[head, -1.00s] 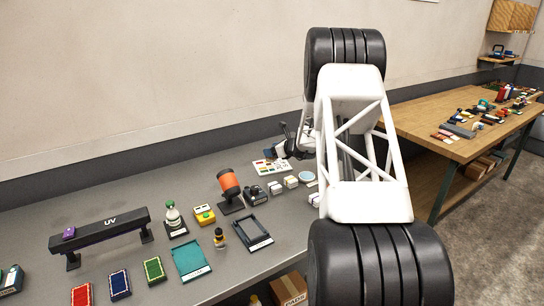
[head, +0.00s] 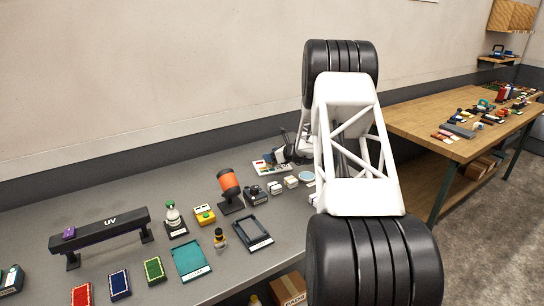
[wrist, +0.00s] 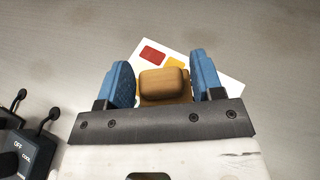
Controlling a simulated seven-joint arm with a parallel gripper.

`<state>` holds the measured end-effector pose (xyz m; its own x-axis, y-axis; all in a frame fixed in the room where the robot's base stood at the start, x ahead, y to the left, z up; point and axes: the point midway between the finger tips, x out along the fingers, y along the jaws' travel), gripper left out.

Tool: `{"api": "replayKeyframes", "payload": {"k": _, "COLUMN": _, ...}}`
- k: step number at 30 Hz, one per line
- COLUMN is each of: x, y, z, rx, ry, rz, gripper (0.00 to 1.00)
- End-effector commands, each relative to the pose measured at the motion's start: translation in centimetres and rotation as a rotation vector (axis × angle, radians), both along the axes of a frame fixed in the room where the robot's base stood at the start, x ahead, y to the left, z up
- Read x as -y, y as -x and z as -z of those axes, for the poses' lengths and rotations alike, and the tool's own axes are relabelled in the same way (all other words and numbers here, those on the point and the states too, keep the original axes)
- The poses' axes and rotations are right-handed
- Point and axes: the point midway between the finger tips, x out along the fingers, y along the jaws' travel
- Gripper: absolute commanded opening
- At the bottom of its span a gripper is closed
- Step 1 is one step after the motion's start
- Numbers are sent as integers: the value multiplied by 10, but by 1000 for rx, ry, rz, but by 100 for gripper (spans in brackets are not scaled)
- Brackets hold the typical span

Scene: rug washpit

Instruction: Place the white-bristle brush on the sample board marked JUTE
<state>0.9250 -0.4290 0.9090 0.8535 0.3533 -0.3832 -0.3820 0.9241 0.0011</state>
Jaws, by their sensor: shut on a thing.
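My gripper (wrist: 162,70) has two blue fingers shut on a tan wooden block, likely the brush's wooden back (wrist: 164,83). Its bristles are hidden, so their colour cannot be told. In the wrist view, a white card with coloured patches (wrist: 152,46) lies on the table beyond and beneath the block, partly covered by it. In the head view, this card (head: 259,169) lies at the back of the grey table, and my gripper (head: 282,155) is over its right part. No board marked JUTE can be read in either view.
Dark devices with knobs (wrist: 15,140) stand at the left of the wrist view. On the grey table are an orange cylinder on a stand (head: 229,183), a black tray (head: 253,231), a teal tray (head: 191,259) and a UV bar (head: 105,228). A wooden table (head: 430,125) stands right.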

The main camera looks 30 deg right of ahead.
Motion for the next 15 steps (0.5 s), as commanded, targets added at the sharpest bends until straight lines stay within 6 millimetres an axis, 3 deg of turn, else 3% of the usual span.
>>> {"api": "replayKeyframes", "payload": {"k": 14, "x": 0, "y": 0, "z": 5, "rx": 0, "ry": 1, "rz": 0, "gripper": 36}}
{"api": "replayKeyframes", "payload": {"k": 15, "x": 0, "y": 0, "z": 5, "rx": 0, "ry": 1, "rz": 0, "gripper": 64}}
